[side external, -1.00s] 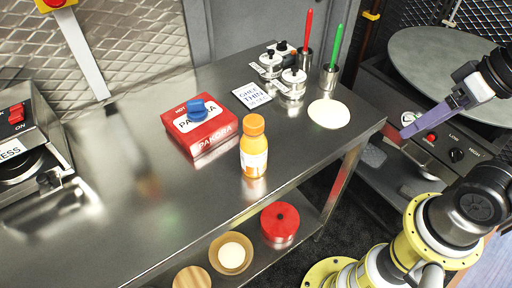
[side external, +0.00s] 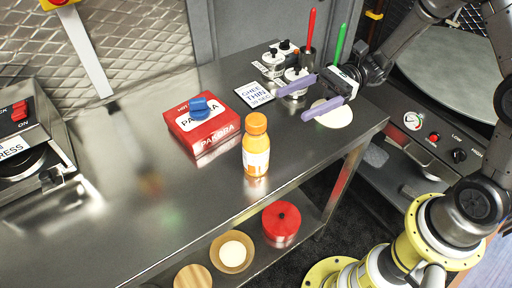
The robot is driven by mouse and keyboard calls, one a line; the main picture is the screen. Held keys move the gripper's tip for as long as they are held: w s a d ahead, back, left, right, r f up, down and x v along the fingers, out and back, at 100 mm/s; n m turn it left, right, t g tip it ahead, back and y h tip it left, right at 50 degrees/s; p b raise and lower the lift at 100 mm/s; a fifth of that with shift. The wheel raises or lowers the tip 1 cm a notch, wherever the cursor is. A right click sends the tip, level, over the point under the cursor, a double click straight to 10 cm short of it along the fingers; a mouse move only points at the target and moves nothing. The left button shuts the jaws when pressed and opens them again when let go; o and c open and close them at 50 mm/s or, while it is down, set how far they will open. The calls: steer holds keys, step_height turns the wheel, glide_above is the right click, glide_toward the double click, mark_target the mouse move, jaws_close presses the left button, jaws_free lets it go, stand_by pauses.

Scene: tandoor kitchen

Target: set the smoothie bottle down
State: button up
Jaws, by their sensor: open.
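The smoothie bottle (side external: 256,150), orange with an orange cap and a pale label, stands upright on the steel counter (side external: 110,235) near its front edge. My gripper (side external: 304,100) is open and empty, with its two purple fingers pointing left. It is above the right part of the counter, up and to the right of the bottle and apart from it. The fingers partly cover a pale flat disc (side external: 336,116) and a small white canister.
A GHEE THIN card (side external: 254,95), small canisters (side external: 270,64) and cups with a red stick (side external: 311,32) and green stick (side external: 340,42) stand behind. The left counter is mostly clear.

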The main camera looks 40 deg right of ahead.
mark_target(249, 125)
steer(key=a, duration=0.7)
steer(key=shift+w+a+f, duration=0.25)
steer(key=shift+a, duration=0.15)
steer(key=shift+w+a+f, duration=0.1)
steer(key=shift+a, duration=1.35)
steer(key=shift+w+a+f, duration=0.1)
steer(key=shift+a, duration=1.3)
jaws_close()
